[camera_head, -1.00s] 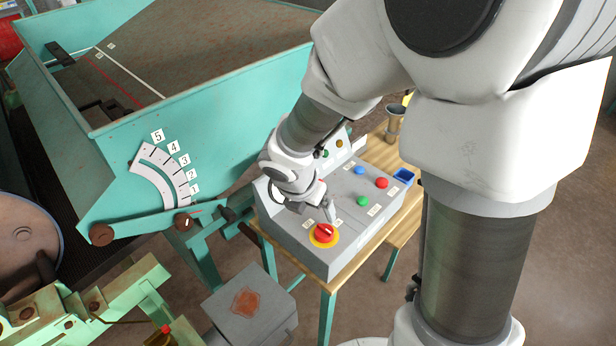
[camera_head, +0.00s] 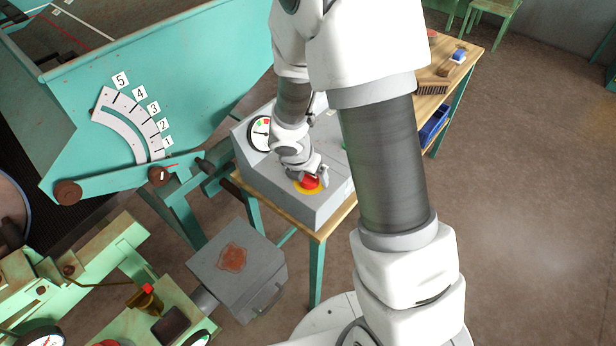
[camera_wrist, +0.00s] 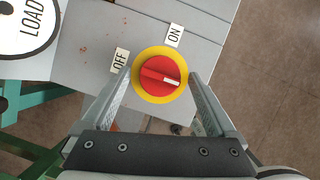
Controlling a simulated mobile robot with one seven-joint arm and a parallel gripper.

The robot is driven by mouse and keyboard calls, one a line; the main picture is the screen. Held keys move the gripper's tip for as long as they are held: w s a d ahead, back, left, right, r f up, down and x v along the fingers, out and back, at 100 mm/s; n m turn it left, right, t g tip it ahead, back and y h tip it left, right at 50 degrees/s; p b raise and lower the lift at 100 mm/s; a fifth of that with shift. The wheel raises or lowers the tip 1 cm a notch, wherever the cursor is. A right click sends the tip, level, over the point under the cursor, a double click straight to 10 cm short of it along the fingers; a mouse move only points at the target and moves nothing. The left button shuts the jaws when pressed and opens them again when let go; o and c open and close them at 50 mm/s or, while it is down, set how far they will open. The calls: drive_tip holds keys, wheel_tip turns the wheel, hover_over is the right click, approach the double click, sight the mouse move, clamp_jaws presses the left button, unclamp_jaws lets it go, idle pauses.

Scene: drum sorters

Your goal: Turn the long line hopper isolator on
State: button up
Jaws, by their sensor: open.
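The isolator is a red rotary knob (camera_wrist: 160,76) on a round yellow plate, on top of a grey control box (camera_head: 318,210). In the wrist view its white pointer mark points to the right and slightly down. An OFF label (camera_wrist: 120,61) sits to its left and an ON label (camera_wrist: 174,35) above right. My gripper (camera_wrist: 164,78) is open, with one finger on each side of the knob; whether they touch it I cannot tell. In the head view the knob (camera_head: 309,183) shows partly behind my gripper (camera_head: 308,176).
The box stands on a wooden table (camera_head: 317,234). A dial gauge (camera_head: 260,133) is on the box, left of my gripper. A teal hopper (camera_head: 190,70) with a numbered scale (camera_head: 130,125) is to the left. A brush (camera_head: 433,88) lies at the table's far end.

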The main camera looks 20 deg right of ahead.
drive_tip(key=c, duration=1.4)
drive_tip(key=shift+o, duration=0.2)
drive_tip(key=shift+w+m, duration=0.1)
drive_tip(key=shift+m, duration=0.3)
drive_tip(key=m, duration=0.2)
drive_tip(key=m+g+h+p, duration=0.1)
drive_tip(key=shift+w+a+r+m+g+p, duration=0.1)
drive_tip(key=shift+m+g+p, duration=0.2)
drive_tip(key=shift+m, duration=0.1)
drive_tip(key=m+g, duration=0.1)
drive_tip(key=m, duration=0.2)
drive_tip(key=shift+w+m+h+p, duration=0.1)
drive_tip(key=shift+m+h+p, duration=0.2)
drive_tip(key=shift+p, duration=0.05)
drive_tip(key=m+g, duration=0.2)
drive_tip(key=m, duration=0.2)
drive_tip(key=shift+w, duration=0.15)
drive_tip(key=shift+w+m+g, duration=0.1)
drive_tip(key=shift+m+g, duration=0.5)
drive_tip(key=shift+m, duration=1.6)
